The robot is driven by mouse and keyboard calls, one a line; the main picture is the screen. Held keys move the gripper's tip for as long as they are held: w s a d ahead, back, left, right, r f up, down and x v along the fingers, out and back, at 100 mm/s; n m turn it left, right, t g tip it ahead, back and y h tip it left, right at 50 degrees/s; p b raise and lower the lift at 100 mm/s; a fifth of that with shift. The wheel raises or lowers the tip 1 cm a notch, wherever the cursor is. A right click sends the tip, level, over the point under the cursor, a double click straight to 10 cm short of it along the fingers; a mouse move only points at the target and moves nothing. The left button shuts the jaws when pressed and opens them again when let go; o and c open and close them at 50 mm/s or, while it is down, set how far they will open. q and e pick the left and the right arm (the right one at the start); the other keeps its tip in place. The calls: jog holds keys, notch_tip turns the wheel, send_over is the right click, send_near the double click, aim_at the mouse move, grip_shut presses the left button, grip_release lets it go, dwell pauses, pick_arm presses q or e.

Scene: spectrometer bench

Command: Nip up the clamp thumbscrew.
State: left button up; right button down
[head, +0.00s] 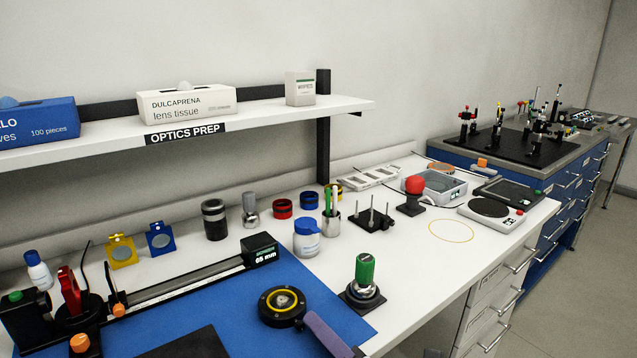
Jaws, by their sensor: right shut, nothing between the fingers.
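The bench fixture at the bottom left has a black round body (78,318) with a red upright lever (68,290) and an orange knob (80,343) at its front. A second orange knob (118,310) sits beside it at the end of the black rail (185,288). I cannot tell which orange knob is the clamp thumbscrew. My right gripper is shut with nothing in it; its fingers cannot be made out clearly, and I see no contact with either knob. My left gripper is not in view.
A black ring tool (282,304) with a purple handle lies on the blue mat (240,315). A green-topped knob (364,272) stands right of it. Yellow (122,251) and blue (160,238) lens holders stand behind the rail. A shelf (250,112) overhangs the back.

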jog(key=shift+w+a, duration=0.2)
jog(key=shift+w, duration=0.05)
jog(key=shift+s+a+f, duration=0.2)
jog(key=shift+f, duration=0.05)
dwell(0.6)
jog(key=shift+s+a+f, duration=0.1)
jog(key=shift+f+p, duration=0.25)
jog(key=shift+p, duration=0.25)
jog(key=shift+f, duration=0.1)
jog(key=shift+d, duration=0.2)
jog(key=shift+w+d+r+p, duration=0.15)
jog(key=shift+w+r+p, duration=0.05)
jog(key=shift+p, duration=0.15)
jog(key=v, duration=0.4)
jog(key=shift+s+d+r, duration=0.15)
jog(key=shift+s+d, duration=0.1)
jog(key=shift+d, duration=0.1)
jog(key=shift+s+d+r, duration=0.15)
jog(key=shift+s+d, duration=0.2)
jog(key=shift+s, duration=0.05)
